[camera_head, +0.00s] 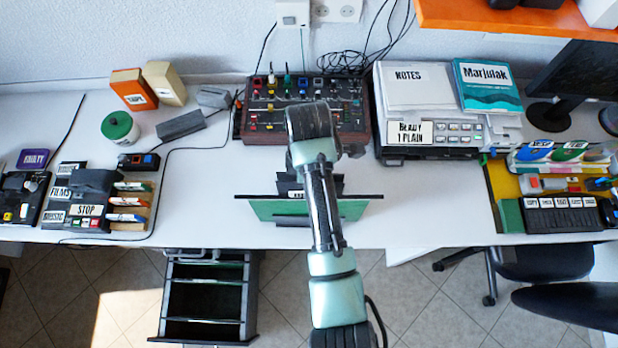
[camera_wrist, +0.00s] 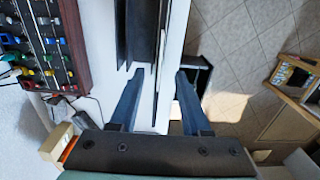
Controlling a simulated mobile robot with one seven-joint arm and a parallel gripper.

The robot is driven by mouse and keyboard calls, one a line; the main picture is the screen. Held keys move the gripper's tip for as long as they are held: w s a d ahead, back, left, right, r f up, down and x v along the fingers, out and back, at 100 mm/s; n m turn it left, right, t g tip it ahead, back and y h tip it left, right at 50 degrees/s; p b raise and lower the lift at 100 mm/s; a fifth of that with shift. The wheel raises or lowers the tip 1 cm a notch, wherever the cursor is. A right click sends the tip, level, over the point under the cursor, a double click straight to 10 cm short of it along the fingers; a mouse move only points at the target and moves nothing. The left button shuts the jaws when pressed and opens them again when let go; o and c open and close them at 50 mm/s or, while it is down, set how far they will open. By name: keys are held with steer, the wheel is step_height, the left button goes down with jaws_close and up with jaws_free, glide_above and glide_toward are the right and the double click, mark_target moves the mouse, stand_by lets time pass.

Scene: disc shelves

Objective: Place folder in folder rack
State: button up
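A green folder (camera_head: 262,210) with a dark upper edge stands near the front edge of the white table, partly hidden behind my arm. Just behind it is a small black holder with a white label (camera_head: 296,194), apparently the folder rack, mostly covered by my arm. In the wrist view, several thin dark upright panels (camera_wrist: 123,35) show edge-on. My gripper (camera_wrist: 160,74) has its two blue fingers spread wide, one on each side of the panel nearest the table edge (camera_wrist: 158,50). Gaps show between fingers and panel. My gripper is hidden in the head view.
A mixing panel (camera_head: 262,112) stands behind the rack. A printer (camera_head: 430,150) with papers is to its right. An open black drawer unit (camera_head: 205,297) sits below the table edge at left. Bare table lies on both sides of the folder.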

steer(key=shift+r, duration=0.1)
step_height(320, 180, up, 13)
steer(key=p, duration=0.5)
